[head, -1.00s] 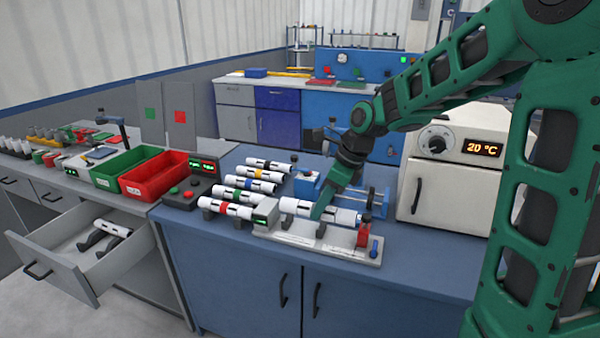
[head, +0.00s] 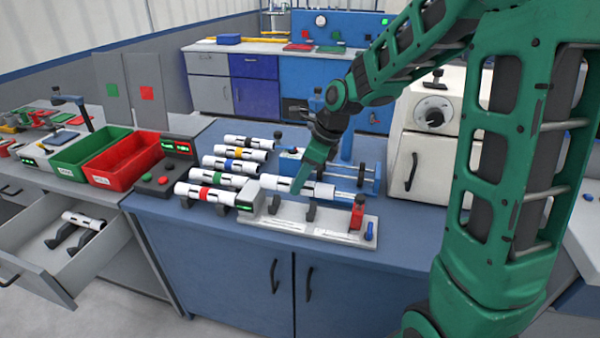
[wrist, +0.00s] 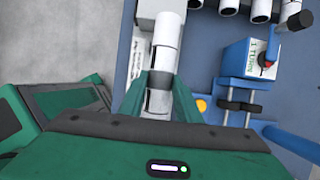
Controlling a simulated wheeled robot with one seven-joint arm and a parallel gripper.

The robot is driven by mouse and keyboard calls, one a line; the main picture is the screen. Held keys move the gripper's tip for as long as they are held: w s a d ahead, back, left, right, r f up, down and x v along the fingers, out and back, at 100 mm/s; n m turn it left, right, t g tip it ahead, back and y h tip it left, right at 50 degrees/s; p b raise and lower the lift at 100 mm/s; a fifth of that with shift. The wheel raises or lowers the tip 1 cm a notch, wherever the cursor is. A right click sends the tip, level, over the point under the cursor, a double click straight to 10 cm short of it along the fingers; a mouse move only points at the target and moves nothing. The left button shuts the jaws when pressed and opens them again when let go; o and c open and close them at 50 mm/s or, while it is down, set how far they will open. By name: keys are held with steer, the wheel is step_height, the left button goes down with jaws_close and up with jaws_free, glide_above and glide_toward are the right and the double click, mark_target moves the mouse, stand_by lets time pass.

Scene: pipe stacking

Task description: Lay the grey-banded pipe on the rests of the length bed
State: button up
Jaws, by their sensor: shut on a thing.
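My gripper (head: 305,183) is shut on a white pipe with grey bands (head: 318,190). The wrist view shows the pipe (wrist: 168,40) lengthwise between my fingers (wrist: 160,92), with a grey band near them. The length bed (head: 335,232) is a pale base with dark rests (head: 310,212), a box with a green display (head: 248,196) at its left end and a red block (head: 358,214) at its right. In the head view the pipe lies level, over or just behind the rests. I cannot tell whether it touches them.
Several banded pipes (head: 232,167) lie in a row left of the bed. A blue device (wrist: 250,58) with a crank and rods stands behind the bed. A white oven (head: 430,140) is at the right. Red (head: 125,160) and green bins stand left; an open drawer (head: 40,275) holds another pipe.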

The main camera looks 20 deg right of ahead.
mark_target(309, 183)
steer(key=shift+s+f, duration=0.1)
steer(key=shift+f, duration=2.45)
steer(key=shift+f, duration=0.3)
steer(key=o, duration=1.2)
steer(key=v, duration=1)
steer(key=shift+d+r, duration=0.1)
steer(key=shift+r, duration=0.15)
steer(key=shift+s, duration=0.1)
